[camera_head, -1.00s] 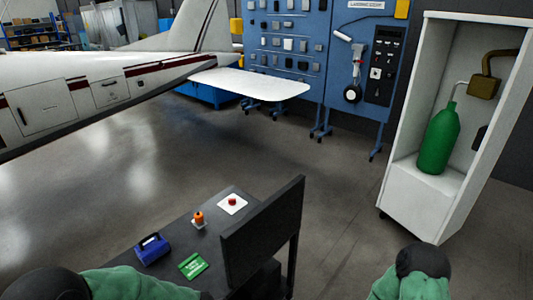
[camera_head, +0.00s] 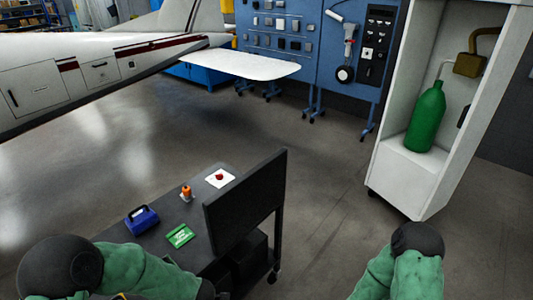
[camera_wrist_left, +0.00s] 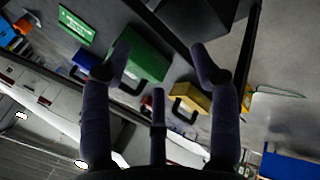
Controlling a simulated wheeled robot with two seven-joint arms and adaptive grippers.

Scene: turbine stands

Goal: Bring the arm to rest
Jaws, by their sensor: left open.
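My left arm (camera_head: 140,270), green with a dark joint, shows at the bottom left of the head view, partly in front of the black cart. My left gripper (camera_wrist_left: 160,75) shows in the left wrist view with its dark fingers spread apart and nothing between them. Past the fingers are a green case (camera_wrist_left: 145,55) and a yellow case (camera_wrist_left: 192,102), apart from the fingertips. My right arm (camera_head: 400,268) shows at the bottom right of the head view; its gripper is out of the picture.
The black cart (camera_head: 165,195) carries a blue case (camera_head: 142,219), a green card (camera_head: 180,236), an orange item (camera_head: 186,192) and a red button (camera_head: 219,177). An upright panel (camera_head: 245,205) stands on its right. A white cabinet (camera_head: 405,182) holds a green bottle (camera_head: 427,118). The floor between is clear.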

